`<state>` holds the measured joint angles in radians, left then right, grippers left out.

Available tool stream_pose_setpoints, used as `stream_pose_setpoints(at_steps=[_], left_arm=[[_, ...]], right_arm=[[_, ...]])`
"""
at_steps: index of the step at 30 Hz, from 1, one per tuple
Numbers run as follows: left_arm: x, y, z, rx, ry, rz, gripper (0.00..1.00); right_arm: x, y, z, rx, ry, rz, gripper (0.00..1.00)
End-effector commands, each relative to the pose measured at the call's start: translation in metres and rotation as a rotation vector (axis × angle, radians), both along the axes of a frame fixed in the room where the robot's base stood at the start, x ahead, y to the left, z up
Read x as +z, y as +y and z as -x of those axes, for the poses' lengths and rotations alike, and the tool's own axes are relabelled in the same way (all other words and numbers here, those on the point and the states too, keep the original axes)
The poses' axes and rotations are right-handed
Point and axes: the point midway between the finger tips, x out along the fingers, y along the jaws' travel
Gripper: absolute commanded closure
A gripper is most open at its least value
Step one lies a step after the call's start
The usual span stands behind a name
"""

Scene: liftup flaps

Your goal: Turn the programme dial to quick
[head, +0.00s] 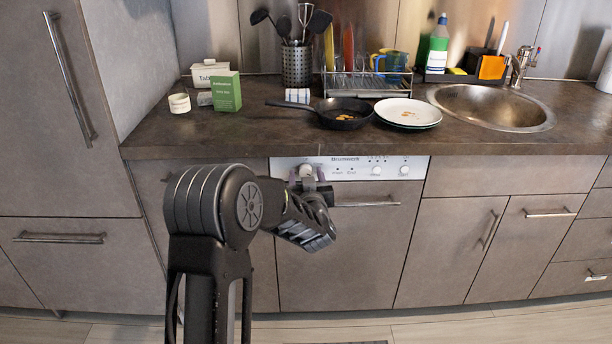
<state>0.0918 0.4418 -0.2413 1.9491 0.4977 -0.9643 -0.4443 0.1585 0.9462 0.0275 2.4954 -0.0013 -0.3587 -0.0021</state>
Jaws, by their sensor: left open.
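The dishwasher's white control panel (350,166) sits under the countertop, above a wood-grey door with a bar handle (368,204). A round light dial (306,170) shows at the panel's left end, partly covered by my left gripper (307,182). The gripper's fingertips are at the dial, and the gripper is open; whether they touch the dial I cannot tell. The dial's pointer and its programme marks are hidden or too small to read. Two small round knobs or buttons (376,170) sit at the panel's right. My right gripper is not in view.
The countertop edge (230,151) overhangs just above the panel. On top stand a pan (343,113), stacked plates (408,112), a dish rack (367,84), a green box (226,92) and a sink (492,105). The floor before the cabinets is mostly clear.

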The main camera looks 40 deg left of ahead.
Motion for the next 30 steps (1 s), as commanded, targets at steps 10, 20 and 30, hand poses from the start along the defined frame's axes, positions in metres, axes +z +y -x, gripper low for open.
stream_pose_setpoints(at_steps=[10,20,30], left_arm=[[0.006,-0.035,0.04,-0.001,-0.001,0.001,0.45],[0.007,-0.046,0.054,0.0,-0.001,-0.001,0.45],[0.007,-0.046,0.054,0.0,-0.001,-0.001,0.45]], right_arm=[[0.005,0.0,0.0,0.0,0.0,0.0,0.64],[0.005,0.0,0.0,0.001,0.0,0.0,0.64],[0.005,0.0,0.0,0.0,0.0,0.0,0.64]])
